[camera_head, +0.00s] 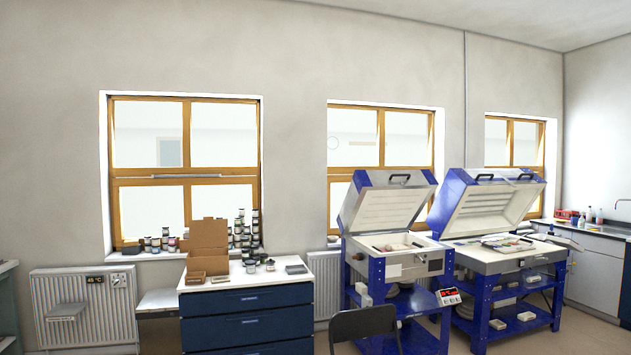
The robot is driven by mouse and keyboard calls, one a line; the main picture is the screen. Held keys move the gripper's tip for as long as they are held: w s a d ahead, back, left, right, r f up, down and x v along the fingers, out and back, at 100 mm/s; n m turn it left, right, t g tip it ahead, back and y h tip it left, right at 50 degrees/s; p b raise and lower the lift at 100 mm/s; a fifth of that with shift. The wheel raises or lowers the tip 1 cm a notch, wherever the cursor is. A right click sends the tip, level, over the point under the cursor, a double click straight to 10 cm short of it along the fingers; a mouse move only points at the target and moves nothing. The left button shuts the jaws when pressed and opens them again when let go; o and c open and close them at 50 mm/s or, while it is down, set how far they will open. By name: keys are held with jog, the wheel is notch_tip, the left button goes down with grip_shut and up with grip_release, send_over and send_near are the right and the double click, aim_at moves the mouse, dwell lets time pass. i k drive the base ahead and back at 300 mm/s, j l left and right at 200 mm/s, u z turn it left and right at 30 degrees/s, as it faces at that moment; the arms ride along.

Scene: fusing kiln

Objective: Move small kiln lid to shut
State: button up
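Two blue and white kilns on blue stands are at the right, both with raised lids. The left one looks smaller, and its lid (383,208) stands tilted up and back, showing a pale inner face. A dark handle (400,178) is on the lid's upper edge. Its kiln body (425,268) is open on top, with small items inside that are too small to make out. The larger kiln's lid (497,207) is also up, beside it on the right. My gripper is not in view.
A dark chair (363,322) stands in front of the left kiln. A red-display controller (448,297) is at its right front. A blue drawer cabinet (246,302) with a cardboard box (208,240) and jars is to the left. Shelves under the kilns hold items.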

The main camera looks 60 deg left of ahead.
aim_at(376, 201)
jog(key=u, duration=1.7)
jog(key=z, duration=0.4)
jog(key=i+z, duration=0.1)
jog(key=i, duration=0.65)
jog(key=i+z, duration=0.1)
jog(key=i, duration=0.65)
jog(key=i+j+z, duration=0.1)
jog(key=i, duration=0.65)
jog(key=i+z, duration=0.35)
jog(key=i, duration=0.45)
jog(key=i+j+z, duration=0.15)
jog(key=i+z, duration=0.25)
jog(key=i, duration=0.4)
jog(key=i+u, duration=0.25)
jog(key=i, duration=0.25)
jog(key=i+l+u, duration=0.15)
jog(key=i+u, duration=0.15)
jog(key=i, duration=0.25)
jog(key=i+j+u, duration=0.25)
jog(key=u, duration=0.25)
jog(key=i+j+u, duration=0.1)
jog(key=i+u, duration=0.85)
jog(key=i+l+u, duration=0.25)
jog(key=u, duration=0.25)
jog(key=i, duration=0.1)
